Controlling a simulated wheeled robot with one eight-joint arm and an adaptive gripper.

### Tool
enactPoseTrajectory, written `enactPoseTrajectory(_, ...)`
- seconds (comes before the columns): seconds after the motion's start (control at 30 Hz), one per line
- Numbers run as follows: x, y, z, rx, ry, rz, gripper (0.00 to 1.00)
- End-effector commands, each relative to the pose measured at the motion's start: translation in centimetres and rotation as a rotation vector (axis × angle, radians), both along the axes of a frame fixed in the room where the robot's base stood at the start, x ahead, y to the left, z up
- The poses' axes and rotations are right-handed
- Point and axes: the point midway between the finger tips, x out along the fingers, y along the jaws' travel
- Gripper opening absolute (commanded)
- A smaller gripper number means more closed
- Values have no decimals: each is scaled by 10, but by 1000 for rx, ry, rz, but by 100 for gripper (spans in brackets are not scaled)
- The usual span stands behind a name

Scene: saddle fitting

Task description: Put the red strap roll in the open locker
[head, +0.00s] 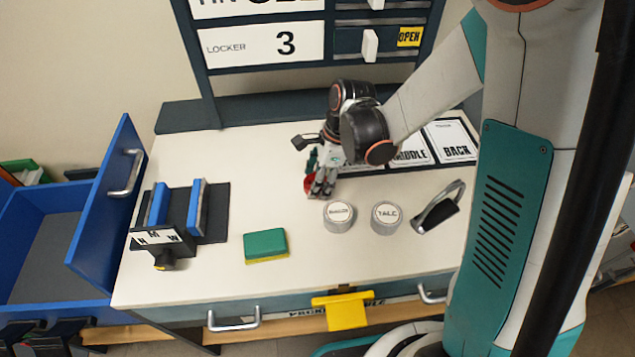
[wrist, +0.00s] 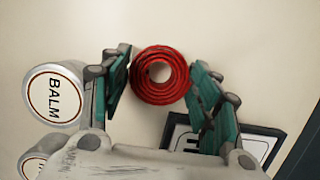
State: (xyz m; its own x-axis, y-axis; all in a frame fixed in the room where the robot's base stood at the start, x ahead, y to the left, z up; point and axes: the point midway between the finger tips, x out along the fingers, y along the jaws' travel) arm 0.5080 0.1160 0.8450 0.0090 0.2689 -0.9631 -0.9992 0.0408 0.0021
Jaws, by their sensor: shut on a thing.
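The red strap roll (wrist: 161,76) is a coil with a hole in its middle, seen end-on between the two green-padded fingers of my gripper (wrist: 160,60) in the wrist view. My gripper is shut on it. In the head view only a red sliver of the roll (head: 308,184) shows beside my gripper (head: 319,187), low over the back middle of the white worktop. I cannot tell whether the roll still touches the worktop. A yellow OPEN label (head: 409,37) sits on a dark locker front at the top right; the inside of that locker does not show.
A locker 3 label (head: 262,46) is on the rack behind the worktop (head: 200,275). Two round tins (head: 338,216) (head: 386,218), a green-yellow sponge (head: 265,245) and a blue-jawed holder (head: 203,210) stand on the worktop. A blue drawer (head: 50,250) stands open at left.

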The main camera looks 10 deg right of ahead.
Motion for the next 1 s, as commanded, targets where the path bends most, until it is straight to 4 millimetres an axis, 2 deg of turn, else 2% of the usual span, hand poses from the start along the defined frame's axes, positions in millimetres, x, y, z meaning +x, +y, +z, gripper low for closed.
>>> enactPoseTrajectory(0.03,0,0,-6,0,0,0,25)
enactPoseTrajectory(0.4,0,0,-9,0,0,0,25)
enactPoseTrajectory(0.43,0,0,-9,0,0,0,59)
enactPoseTrajectory(0.5,0,0,-8,0,0,0,75)
enactPoseTrajectory(0.53,0,0,-8,0,0,0,77)
enactPoseTrajectory(0.87,0,0,-8,0,0,0,77)
enactPoseTrajectory(1.0,0,-1,0,0,0,0,77)
